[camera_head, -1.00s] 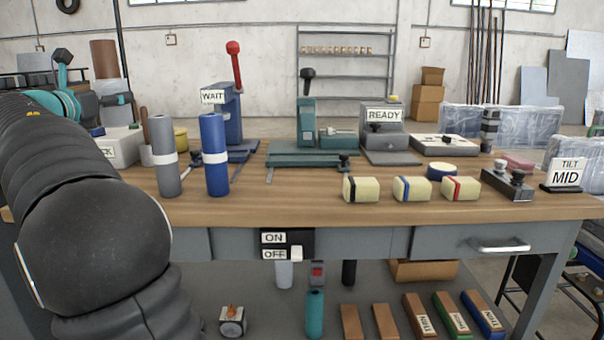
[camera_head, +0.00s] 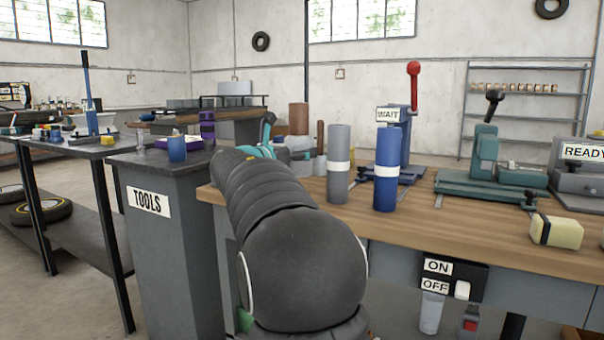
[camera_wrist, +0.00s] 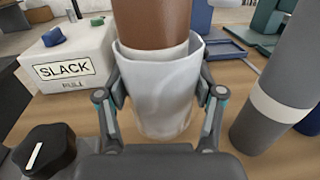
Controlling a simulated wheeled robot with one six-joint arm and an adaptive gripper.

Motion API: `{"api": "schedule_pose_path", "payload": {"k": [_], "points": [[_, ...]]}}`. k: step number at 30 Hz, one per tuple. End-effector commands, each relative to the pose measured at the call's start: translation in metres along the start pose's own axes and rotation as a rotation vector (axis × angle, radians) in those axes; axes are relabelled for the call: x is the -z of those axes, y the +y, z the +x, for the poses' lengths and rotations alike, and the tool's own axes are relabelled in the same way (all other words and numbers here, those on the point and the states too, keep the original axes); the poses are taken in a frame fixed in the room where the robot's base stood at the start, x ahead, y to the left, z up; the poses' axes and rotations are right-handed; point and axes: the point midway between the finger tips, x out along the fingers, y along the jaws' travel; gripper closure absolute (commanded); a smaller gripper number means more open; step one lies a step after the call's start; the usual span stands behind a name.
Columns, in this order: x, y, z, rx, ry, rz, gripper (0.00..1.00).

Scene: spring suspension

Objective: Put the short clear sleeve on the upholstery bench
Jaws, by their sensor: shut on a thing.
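A short clear sleeve (camera_wrist: 158,95), whitish and see-through, stands upright between my fingers in the wrist view. My gripper (camera_wrist: 160,108) is shut on it, one finger on each side. A brown roll (camera_wrist: 150,18) with a white band shows at the sleeve's top; I cannot tell whether it is inside or behind. In the head view my arm hides most of the gripper (camera_head: 262,150). A wood-topped bench (camera_head: 420,228) lies under the scene; no label shows which bench is the upholstery one.
Beside the sleeve are a grey roll (camera_head: 338,165), a blue roll (camera_head: 387,170) and a white SLACK box (camera_wrist: 70,60). A black knob (camera_wrist: 45,150) is near left. A TOOLS cabinet (camera_head: 170,250) and a dark table (camera_head: 75,148) stand left.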

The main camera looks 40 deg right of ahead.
Motion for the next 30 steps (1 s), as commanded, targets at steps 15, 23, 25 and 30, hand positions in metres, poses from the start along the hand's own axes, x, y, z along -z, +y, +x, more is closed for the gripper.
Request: {"api": "schedule_pose_path", "payload": {"k": [15,23,25,30], "points": [[0.041,0.000,0.000,0.000,-0.001,0.001,0.66],[0.044,0.001,0.000,0.000,0.000,0.000,0.66],[0.043,0.001,0.000,-0.001,0.000,0.000,0.15],[0.043,0.001,0.000,-0.001,0.000,0.000,0.08]]}}
